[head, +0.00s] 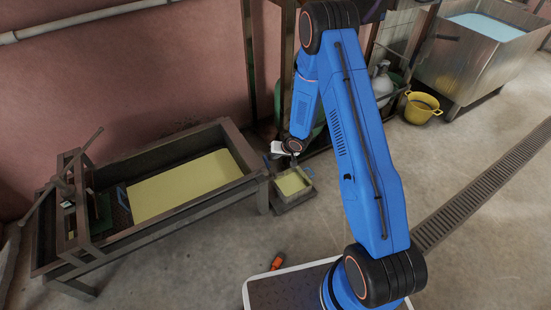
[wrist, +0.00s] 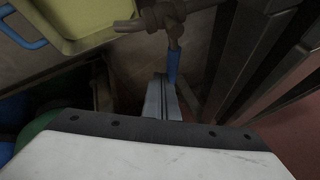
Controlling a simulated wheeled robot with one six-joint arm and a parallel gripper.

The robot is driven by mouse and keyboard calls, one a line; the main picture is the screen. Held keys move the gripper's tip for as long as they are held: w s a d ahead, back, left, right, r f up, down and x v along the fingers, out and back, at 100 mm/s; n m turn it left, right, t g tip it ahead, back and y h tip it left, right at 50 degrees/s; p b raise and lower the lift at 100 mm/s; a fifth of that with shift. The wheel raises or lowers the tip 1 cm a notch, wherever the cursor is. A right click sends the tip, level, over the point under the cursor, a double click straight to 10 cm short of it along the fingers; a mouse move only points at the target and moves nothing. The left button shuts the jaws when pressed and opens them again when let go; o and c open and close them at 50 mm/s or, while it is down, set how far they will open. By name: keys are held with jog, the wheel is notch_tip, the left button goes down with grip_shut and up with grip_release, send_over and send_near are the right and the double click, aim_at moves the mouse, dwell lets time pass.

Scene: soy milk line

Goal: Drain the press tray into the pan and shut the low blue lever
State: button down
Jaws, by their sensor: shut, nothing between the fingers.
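The press tray (head: 232,138) stands at the left in the head view, a dark frame holding a wide pool of pale yellow liquid. The pan (head: 293,199) sits on the floor by the tray's right end, with yellow liquid in it. In the wrist view the pan (wrist: 75,42) is at the top left, with a blue handle. The low blue lever (wrist: 173,66) hangs from a grey valve and pipe (wrist: 160,17) in the wrist picture. My gripper (wrist: 163,98) is shut and empty, its tips close to the lever; contact cannot be told. In the head view its fingertips are unclear.
Dark metal legs (wrist: 255,60) stand close on the right in the wrist view. A yellow bucket (head: 421,107) and a steel vat (head: 480,55) stand at the back right. An orange tool (head: 277,262) lies near my base. The floor at the right is open, with a drain grate (head: 480,190).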

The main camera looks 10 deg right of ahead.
jog(key=shift+w+a, duration=0.15)
jog(key=shift+a, duration=0.4)
dwell(0.4)
